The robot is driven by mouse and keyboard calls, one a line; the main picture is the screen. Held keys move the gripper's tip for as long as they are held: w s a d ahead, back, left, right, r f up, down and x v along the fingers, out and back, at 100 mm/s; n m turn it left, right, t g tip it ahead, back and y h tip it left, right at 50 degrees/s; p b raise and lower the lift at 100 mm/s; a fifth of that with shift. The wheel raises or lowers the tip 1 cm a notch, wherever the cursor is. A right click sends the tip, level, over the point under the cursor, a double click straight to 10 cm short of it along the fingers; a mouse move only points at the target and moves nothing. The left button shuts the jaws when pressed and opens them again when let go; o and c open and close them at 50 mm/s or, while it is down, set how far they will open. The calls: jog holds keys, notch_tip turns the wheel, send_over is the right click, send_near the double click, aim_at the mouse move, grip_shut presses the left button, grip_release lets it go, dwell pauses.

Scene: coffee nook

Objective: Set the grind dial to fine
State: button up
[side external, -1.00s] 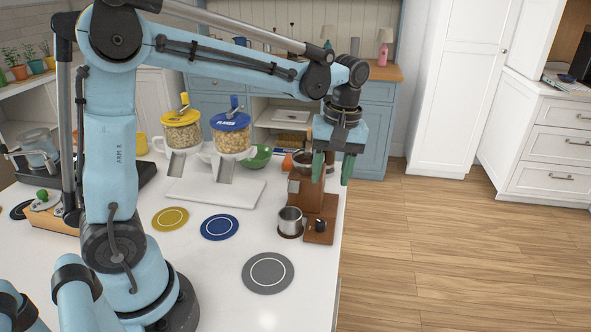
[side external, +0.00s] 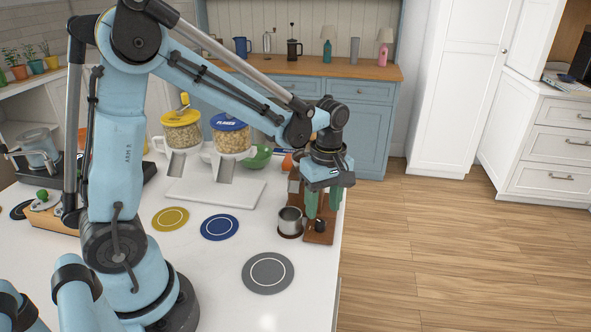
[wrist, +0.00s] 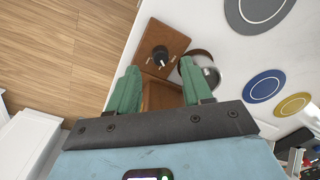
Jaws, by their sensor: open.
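The grind dial is a small black knob (side external: 320,225) on the brown wooden base (side external: 318,238) of the grinder, near the counter's right edge. It also shows in the wrist view (wrist: 160,54), upright on the base and just ahead of my fingertips. My gripper (side external: 322,209) points down over the grinder, its green fingers apart and empty. In the wrist view the fingers (wrist: 160,75) stand to either side of the knob's line. Whether they overlap the knob in height I cannot tell. The arm hides much of the grinder body. Dial markings are too small to read.
A metal cup (side external: 290,220) stands close left of the dial. Grey (side external: 267,272), blue (side external: 219,227) and yellow (side external: 170,219) round mats lie on the counter. Two bean hoppers (side external: 231,137) stand on a white stand behind. The counter's edge is close on the right.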

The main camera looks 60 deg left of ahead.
aim_at(321, 223)
jog(key=shift+f, duration=2.2)
jog(key=shift+c, duration=0.3)
